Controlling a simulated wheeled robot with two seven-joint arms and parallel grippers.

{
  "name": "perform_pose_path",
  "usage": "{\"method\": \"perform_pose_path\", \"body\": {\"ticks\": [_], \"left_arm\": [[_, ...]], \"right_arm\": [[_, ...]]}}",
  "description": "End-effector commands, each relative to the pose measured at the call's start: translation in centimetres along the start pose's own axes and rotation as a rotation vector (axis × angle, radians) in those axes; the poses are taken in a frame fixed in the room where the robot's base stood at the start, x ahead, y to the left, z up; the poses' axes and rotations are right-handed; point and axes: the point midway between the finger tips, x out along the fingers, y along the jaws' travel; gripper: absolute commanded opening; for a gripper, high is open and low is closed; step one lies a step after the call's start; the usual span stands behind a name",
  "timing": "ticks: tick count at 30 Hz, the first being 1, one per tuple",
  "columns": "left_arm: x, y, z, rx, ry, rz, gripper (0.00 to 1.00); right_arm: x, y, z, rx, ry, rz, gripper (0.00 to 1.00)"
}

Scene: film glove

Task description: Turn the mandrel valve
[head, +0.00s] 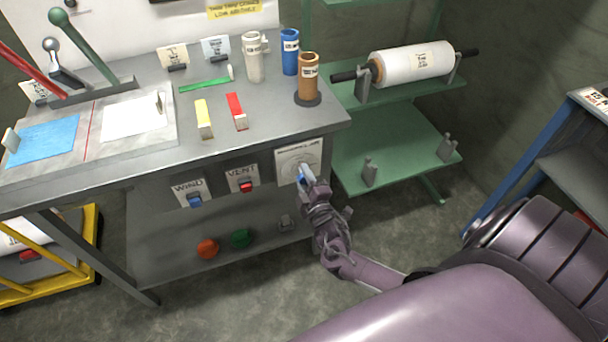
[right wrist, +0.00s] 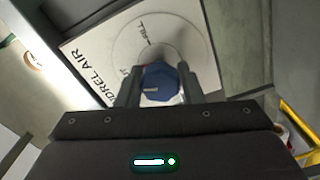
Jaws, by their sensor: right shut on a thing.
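The mandrel valve is a blue knob (right wrist: 160,84) on a white panel (head: 291,156) at the right end of the bench front. In the right wrist view the panel (right wrist: 92,57) reads "...DREL AIR", with a ring and the word "FILL" above the knob. My right gripper (right wrist: 158,90) is shut on the blue knob, one finger on each side of it. In the head view my right gripper (head: 304,176) reaches the panel from the lower right and partly covers the knob and dial. My left gripper is not in view.
Beside the panel are a "VENT" switch (head: 246,187) and a "WIND" switch (head: 195,201). Orange (head: 208,248) and green (head: 241,238) round things lie on the lower shelf. A green rack (head: 390,150) holding a white roll (head: 415,63) stands right of the bench (head: 150,150).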

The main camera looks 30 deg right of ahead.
Motion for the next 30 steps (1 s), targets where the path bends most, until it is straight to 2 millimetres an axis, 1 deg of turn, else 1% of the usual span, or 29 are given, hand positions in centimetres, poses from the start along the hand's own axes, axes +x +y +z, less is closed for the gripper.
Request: {"method": "perform_pose_path", "body": {"ticks": [1,6,13,21,30], "left_arm": [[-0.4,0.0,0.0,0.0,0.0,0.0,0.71],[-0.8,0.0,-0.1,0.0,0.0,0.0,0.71],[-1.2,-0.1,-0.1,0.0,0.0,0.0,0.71],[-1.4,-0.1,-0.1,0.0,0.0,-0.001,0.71],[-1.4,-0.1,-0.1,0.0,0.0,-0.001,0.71]], "right_arm": [[0.0,0.1,-0.1,-0.039,0.001,-0.002,0.11],[0.0,0.0,-0.1,-0.166,0.001,-0.003,0.11],[0.0,-0.1,0.0,-0.283,0.0,-0.002,0.11],[0.0,-0.1,0.0,-0.343,0.001,-0.003,0.11],[0.0,-0.2,0.0,-0.351,0.0,-0.003,0.11]]}}
